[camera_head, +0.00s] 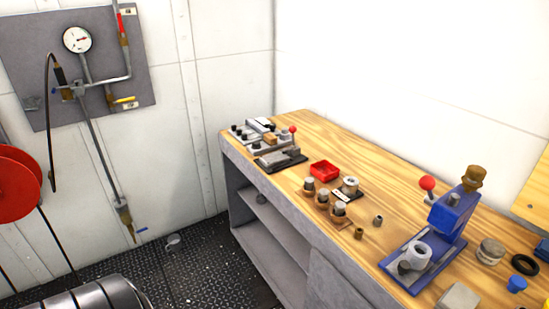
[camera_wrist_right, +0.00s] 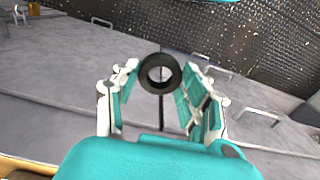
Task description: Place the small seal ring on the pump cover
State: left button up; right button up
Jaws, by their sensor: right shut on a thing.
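In the right wrist view my right gripper (camera_wrist_right: 162,84) is shut on a black seal ring (camera_wrist_right: 146,77), held at the fingertips with its hole facing the camera. The ring is clear of the bench top. Another black ring (camera_head: 525,264) lies flat on the wooden bench at the right in the head view. A silver round part (camera_head: 349,185) sits on a small black plate in the middle of the bench; I cannot tell whether it is the pump cover. Neither gripper shows in the head view.
The wooden bench (camera_head: 385,180) carries a blue press (camera_head: 445,222), a red tray (camera_head: 325,171), several small metal-and-brown parts (camera_head: 323,203), and a black-and-grey fixture (camera_head: 280,159) at its far end.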

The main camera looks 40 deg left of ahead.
aim_at(274, 157)
jog(key=j+u, duration=0.1)
jog(key=j, duration=0.4)
jog(key=i+j+u, duration=0.15)
jog(key=j, duration=0.3)
jog(key=i+j+u, duration=0.1)
jog(key=j, duration=0.4)
jog(key=i+j+u, duration=0.1)
jog(key=j, duration=0.4)
